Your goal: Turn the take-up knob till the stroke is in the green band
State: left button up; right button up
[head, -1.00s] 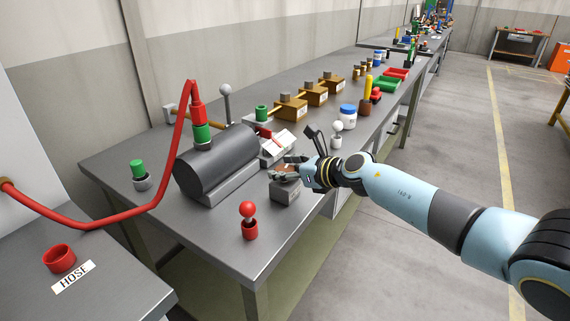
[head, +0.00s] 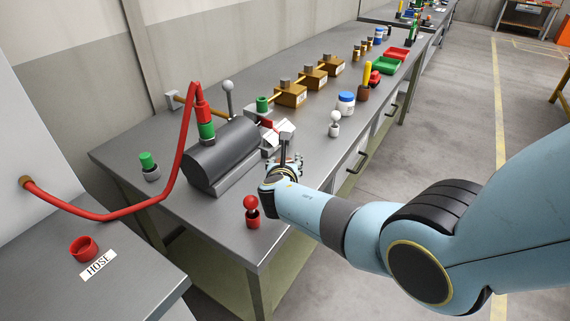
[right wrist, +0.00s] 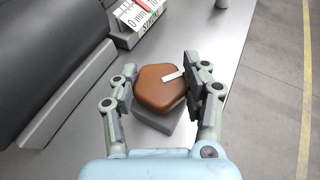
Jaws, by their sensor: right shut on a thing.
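The take-up knob (right wrist: 157,90) is brown with rounded corners and carries a white pointer mark towards its upper right edge. It sits on a grey block (right wrist: 172,122) on the bench. My right gripper (right wrist: 159,72) is shut on the knob, one finger at each side. In the head view my right gripper (head: 285,168) and wrist hide the knob. The white stroke scale (head: 280,133) stands beyond it. In the right wrist view the scale (right wrist: 136,18) shows "0 mm" and part of a red pointer, cut by the top edge; I cannot make out a green band. My left gripper is not in view.
A dark grey cylinder (head: 218,150) with a red hose (head: 178,170) stands left of my gripper. A red ball-topped peg (head: 252,212) is near the front edge. A white ball-topped peg (head: 335,123) and a jar (head: 346,103) stand behind to the right.

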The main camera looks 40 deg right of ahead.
jog(key=m+g+h+b, duration=0.2)
jog(key=m+g+b, duration=0.2)
jog(key=b, duration=0.2)
jog(key=m+g+h+b, duration=0.3)
jog(key=m+g+b, duration=0.1)
jog(key=b, duration=0.2)
jog(key=shift+w+f+m+b, duration=0.1)
jog(key=shift+w+m+b, duration=0.05)
jog(key=shift+m+b, duration=0.2)
jog(key=shift+r+m+g+b, duration=0.25)
jog(key=shift+m+g+b, duration=0.2)
jog(key=shift+g+b, duration=0.35)
jog(key=o, duration=1.1)
jog(key=shift+f, duration=0.1)
jog(key=shift+a, duration=0.25)
jog(key=v, duration=0.7)
